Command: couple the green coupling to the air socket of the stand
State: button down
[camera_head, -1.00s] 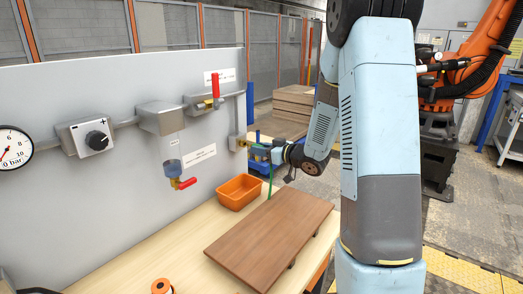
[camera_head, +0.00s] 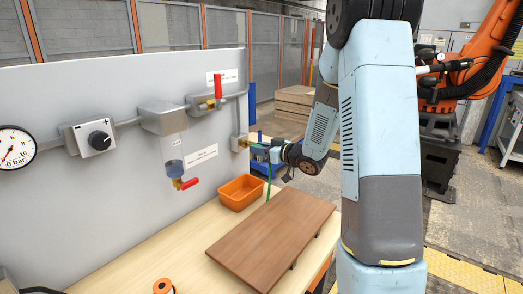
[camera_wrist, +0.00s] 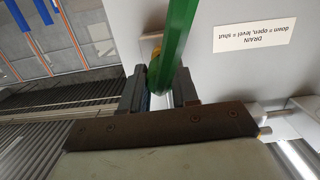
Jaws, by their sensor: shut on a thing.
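The air socket (camera_head: 240,142) is a small box with a brass fitting at the right end of the stand's grey panel (camera_head: 110,95). My gripper (camera_head: 262,148) is right at this fitting. In the wrist view my gripper (camera_wrist: 158,92) is shut on the green coupling (camera_wrist: 168,60), whose long green body runs up out of the picture. A brass part (camera_wrist: 154,53) shows just beyond the fingers, partly hidden by the green. I cannot tell whether coupling and socket touch or are joined. A green hose (camera_head: 269,180) hangs below my gripper.
An orange bin (camera_head: 241,192) and a brown board (camera_head: 270,240) are on the wooden bench below. Red-handled valves (camera_head: 218,88) (camera_head: 187,183), a regulator knob (camera_head: 99,140) and a gauge (camera_head: 14,147) are on the panel. A drain label (camera_wrist: 251,37) shows in the wrist view.

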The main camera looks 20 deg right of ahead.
jog(key=shift+x, duration=0.8)
jog(key=c, duration=0.8)
grip_release()
jog(key=shift+a+r, duration=0.1)
jog(key=shift+s, duration=0.1)
jog(key=v, duration=1.3)
jog(key=shift+s+d, duration=0.25)
